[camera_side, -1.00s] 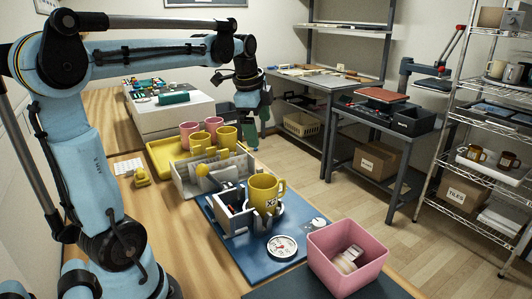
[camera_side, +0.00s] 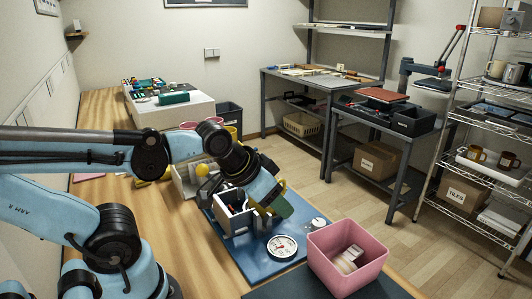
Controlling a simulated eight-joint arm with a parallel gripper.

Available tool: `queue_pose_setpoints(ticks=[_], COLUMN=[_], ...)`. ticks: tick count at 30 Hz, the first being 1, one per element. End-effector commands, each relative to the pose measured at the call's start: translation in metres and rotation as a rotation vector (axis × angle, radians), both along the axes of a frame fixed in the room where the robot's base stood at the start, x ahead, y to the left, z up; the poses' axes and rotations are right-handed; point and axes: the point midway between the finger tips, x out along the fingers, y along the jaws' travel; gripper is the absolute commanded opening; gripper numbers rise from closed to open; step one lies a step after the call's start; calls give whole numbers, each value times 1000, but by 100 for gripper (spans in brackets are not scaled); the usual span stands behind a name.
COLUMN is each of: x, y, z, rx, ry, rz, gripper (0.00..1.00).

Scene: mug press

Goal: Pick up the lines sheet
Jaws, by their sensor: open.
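I cannot make out the lines sheet. A pale grey divided holder (camera_side: 185,183) stands behind the press, largely hidden by my arm, and I cannot tell what is in its slots. The mug press (camera_side: 236,222) stands on a blue base board (camera_side: 243,259), with its yellow lever knob (camera_side: 201,169) at the upper left. My gripper (camera_side: 275,205) is low over the press, tilted down to the right. It is open, but its fingertips are hard to separate from the yellow mug (camera_side: 286,205) behind them, which is mostly covered. I cannot tell whether they touch.
A round white dial (camera_side: 282,247) and a small white knob (camera_side: 318,223) are on the blue board. A pink bin (camera_side: 347,262) with pale items stands at the front right. Pink and yellow mugs behind my arm are mostly hidden. A white box (camera_side: 170,111) stands farther back.

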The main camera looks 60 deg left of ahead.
Motion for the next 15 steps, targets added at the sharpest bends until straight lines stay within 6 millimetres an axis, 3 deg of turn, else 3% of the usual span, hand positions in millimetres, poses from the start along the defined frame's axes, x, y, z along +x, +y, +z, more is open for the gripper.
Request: queue_pose_setpoints(ticks=[1, 4, 15], x=[0, 0, 6], y=[0, 0, 9], z=[0, 0, 7], rx=[0, 1, 15], ry=[0, 1, 18], rz=[0, 1, 8], gripper=[39, 27, 27])
